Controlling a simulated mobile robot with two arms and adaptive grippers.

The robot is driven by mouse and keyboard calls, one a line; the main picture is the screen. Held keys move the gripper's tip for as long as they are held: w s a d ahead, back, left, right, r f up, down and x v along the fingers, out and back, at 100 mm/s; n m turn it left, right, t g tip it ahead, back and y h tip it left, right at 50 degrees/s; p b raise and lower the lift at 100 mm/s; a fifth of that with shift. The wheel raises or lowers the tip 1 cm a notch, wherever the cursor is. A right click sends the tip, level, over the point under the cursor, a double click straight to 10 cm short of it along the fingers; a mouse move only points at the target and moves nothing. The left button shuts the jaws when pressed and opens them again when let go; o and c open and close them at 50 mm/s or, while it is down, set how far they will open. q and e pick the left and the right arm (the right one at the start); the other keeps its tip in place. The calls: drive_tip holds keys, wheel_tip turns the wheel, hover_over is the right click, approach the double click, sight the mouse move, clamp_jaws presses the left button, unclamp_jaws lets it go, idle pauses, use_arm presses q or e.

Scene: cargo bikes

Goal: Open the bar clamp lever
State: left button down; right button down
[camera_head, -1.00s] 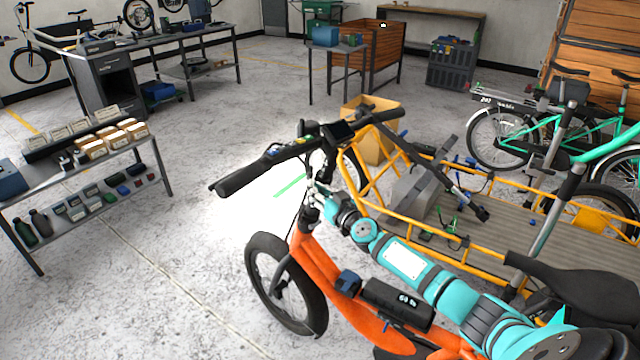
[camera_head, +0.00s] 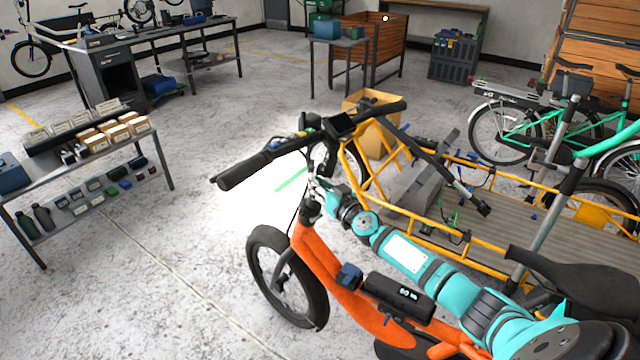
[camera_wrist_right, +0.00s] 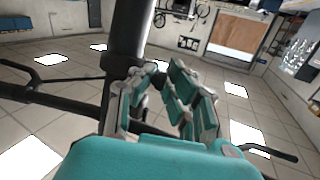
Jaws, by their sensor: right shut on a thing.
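The orange cargo bike (camera_head: 318,258) stands in front of me with its black handlebar (camera_head: 262,160) at the upper left. My right arm reaches in from the lower right. My right gripper (camera_head: 316,190) is at the bike's steering stem, below the handlebar. In the right wrist view, its teal and white fingers (camera_wrist_right: 165,95) are closed in beside the dark stem (camera_wrist_right: 130,35). It is shut on a small part there. The bar clamp lever itself cannot be made out; the fingers and wrist hide that spot. My left gripper is not in view.
The yellow cargo frame (camera_head: 400,212) lies just right of my arm, and the black saddle (camera_head: 570,278) is close to it. A shelf table (camera_head: 95,165) with small goods stands at the left. The floor (camera_head: 195,235) between is free.

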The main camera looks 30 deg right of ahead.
drive_tip(key=shift+a+f, duration=0.1)
drive_tip(key=shift+a, duration=0.4)
drive_tip(key=c, duration=1.7)
unclamp_jaws()
drive_tip(key=shift+o, duration=0.3)
drive_tip(key=shift+w+a, duration=0.15)
drive_tip(key=shift+d, duration=0.3)
drive_tip(key=s, duration=1.2)
drive_tip(key=shift+r, duration=0.2)
